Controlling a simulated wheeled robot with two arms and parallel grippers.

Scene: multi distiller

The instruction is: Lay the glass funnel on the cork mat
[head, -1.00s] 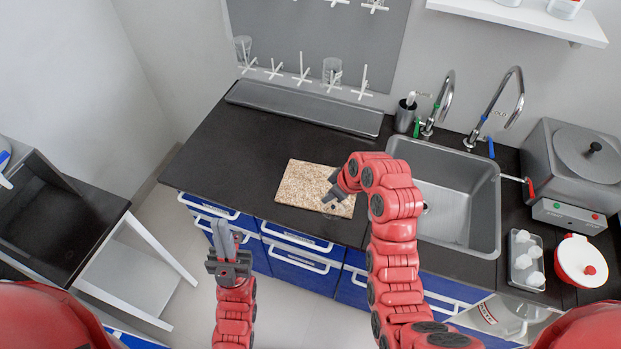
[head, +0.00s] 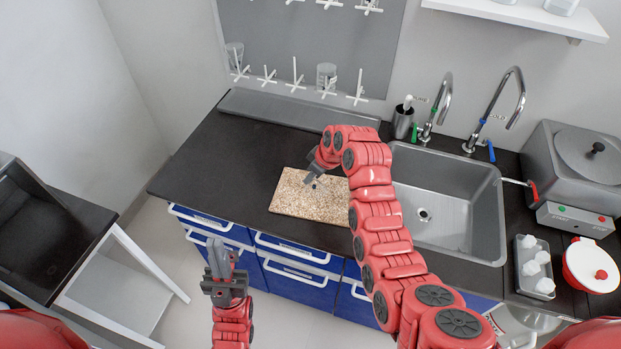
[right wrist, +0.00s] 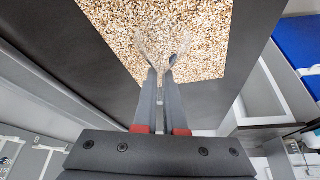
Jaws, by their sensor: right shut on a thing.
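The cork mat (head: 290,203) lies flat near the front edge of the dark counter, left of the sink. It fills the top of the right wrist view (right wrist: 205,25). In the right wrist view, my right gripper (right wrist: 161,78) is shut on the stem of the clear glass funnel (right wrist: 163,48), whose flared end shows against the mat. I cannot tell whether the funnel touches the mat. The funnel is hardly visible in the head view. My left gripper (head: 224,268) is low in front of the drawers, empty.
A sink (head: 450,205) with two taps is right of the mat. A grey tray (head: 295,112) lies along the wall below a peg rack (head: 305,40) with hanging glassware. A grey boiler (head: 580,165) stands far right. The counter left of the mat is clear.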

